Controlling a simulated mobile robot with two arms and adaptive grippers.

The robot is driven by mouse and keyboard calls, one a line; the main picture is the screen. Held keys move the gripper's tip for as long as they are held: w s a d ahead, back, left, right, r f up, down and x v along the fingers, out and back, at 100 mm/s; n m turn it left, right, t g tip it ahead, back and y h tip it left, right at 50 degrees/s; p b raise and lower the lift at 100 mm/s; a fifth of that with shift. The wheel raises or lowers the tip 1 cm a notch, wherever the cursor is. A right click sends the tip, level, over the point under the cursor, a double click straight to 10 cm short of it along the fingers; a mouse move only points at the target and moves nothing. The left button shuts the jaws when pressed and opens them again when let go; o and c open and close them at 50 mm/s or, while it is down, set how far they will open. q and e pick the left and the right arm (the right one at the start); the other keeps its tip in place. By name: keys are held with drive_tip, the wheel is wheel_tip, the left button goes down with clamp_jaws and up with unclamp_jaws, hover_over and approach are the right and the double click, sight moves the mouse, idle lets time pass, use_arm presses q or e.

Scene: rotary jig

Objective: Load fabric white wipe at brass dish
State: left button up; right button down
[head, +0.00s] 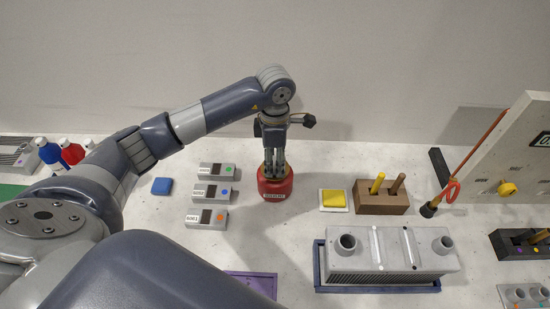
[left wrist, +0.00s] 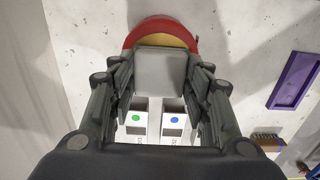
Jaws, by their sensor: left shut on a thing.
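My left gripper (head: 274,172) points straight down at the red round base (head: 275,188) on the table. In the left wrist view its fingers (left wrist: 165,75) are shut on a flat, pale grey-white square, which I take as the white wipe (left wrist: 165,75). Beyond the square, a brass-yellow disc (left wrist: 160,36), likely the brass dish, shows inside a red rim (left wrist: 150,24). The square covers the rest of the disc. I cannot tell whether it touches the disc. The head view does not clearly show the wipe. My right gripper is not in view.
Several grey boxes with coloured dots (head: 212,193) stand just left of the red base. A yellow pad (head: 334,198) and a wooden block with two handles (head: 381,204) are to the right. A grey finned unit (head: 390,262) sits in front. A purple tray (head: 252,284) lies nearby.

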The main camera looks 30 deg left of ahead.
sight(275, 163)
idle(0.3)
use_arm(q)
drive_tip(key=shift+r+p, duration=1.85)
drive_tip(key=shift+r, duration=1.65)
